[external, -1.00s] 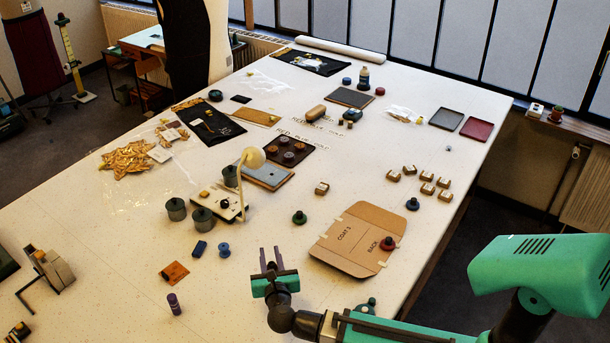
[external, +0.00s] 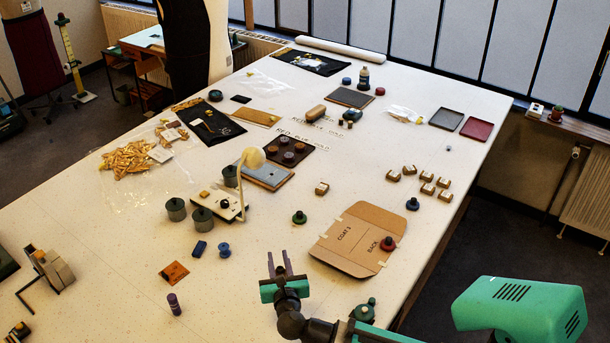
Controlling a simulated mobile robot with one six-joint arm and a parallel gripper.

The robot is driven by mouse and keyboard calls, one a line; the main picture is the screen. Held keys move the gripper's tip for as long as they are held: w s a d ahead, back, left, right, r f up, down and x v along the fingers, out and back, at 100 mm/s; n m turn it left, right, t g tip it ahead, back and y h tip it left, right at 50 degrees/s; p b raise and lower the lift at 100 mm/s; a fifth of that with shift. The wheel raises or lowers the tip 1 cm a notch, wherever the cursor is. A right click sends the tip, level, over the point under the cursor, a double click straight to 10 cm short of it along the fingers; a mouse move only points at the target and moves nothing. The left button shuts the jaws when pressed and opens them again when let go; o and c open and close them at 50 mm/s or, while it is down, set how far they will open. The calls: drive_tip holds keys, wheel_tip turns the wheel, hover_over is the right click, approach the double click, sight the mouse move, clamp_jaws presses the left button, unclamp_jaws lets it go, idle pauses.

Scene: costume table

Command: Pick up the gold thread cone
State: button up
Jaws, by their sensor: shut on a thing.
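My gripper (external: 278,262) is over the near part of the white table (external: 120,245), left of the cardboard pattern. It points away from the camera. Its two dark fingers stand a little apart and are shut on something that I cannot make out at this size. I cannot pick out a gold thread cone anywhere in this view. Other small spool or cone shapes stand on the table: a green one (external: 299,217), a red one (external: 388,243) on the cardboard, a dark blue one (external: 412,204) and a blue one (external: 224,250).
The cardboard pattern (external: 345,237) lies right of my gripper. A purple cylinder (external: 174,304) and an orange patch (external: 174,272) lie to the left. Grey canisters (external: 203,220) stand by a lamp (external: 254,158). Bare table surrounds the gripper on its left and far sides.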

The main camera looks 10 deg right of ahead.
drive_tip(key=shift+s+d+f+b, duration=0.15)
drive_tip(key=shift+s+d+b, duration=0.35)
drive_tip(key=shift+b, duration=2.8)
drive_tip(key=shift+s+d+r+b, duration=0.25)
drive_tip(key=shift+s+d+b, duration=0.1)
drive_tip(key=shift+b, duration=0.9)
drive_tip(key=shift+a, duration=0.1)
